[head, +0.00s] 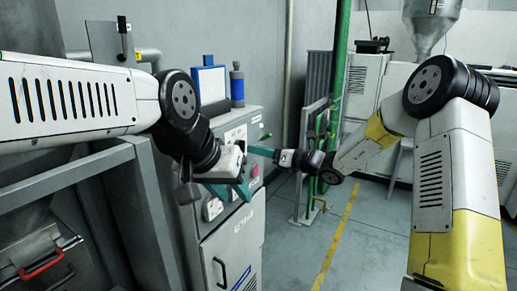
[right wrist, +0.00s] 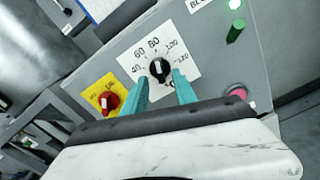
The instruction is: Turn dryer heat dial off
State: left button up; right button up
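The heat dial (right wrist: 159,69) is a black knob with a white pointer mark, on a white scale plate (right wrist: 187,50) with numbers such as 40, 60, 80 and 120. The mark points roughly up in the right wrist view. My right gripper (right wrist: 160,78) is open, with one teal finger on each side of the knob; I cannot tell whether they touch it. In the head view the right gripper (head: 250,149) reaches the cabinet's panel from the right and hides the dial. My left gripper (head: 238,188) is lower, in front of the same cabinet, with teal fingers apart and nothing visible between them.
A red rotary switch (right wrist: 109,101) on a yellow plate sits left of the dial. A green knob or lever (right wrist: 236,30) and a pink-red button (right wrist: 237,92) are to its right. The grey cabinet (head: 232,245) stands beside a grey frame (head: 140,180). Open floor (head: 300,262) lies right.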

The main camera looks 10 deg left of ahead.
aim_at(245, 146)
jog(key=shift+x, duration=1.95)
grip_shut()
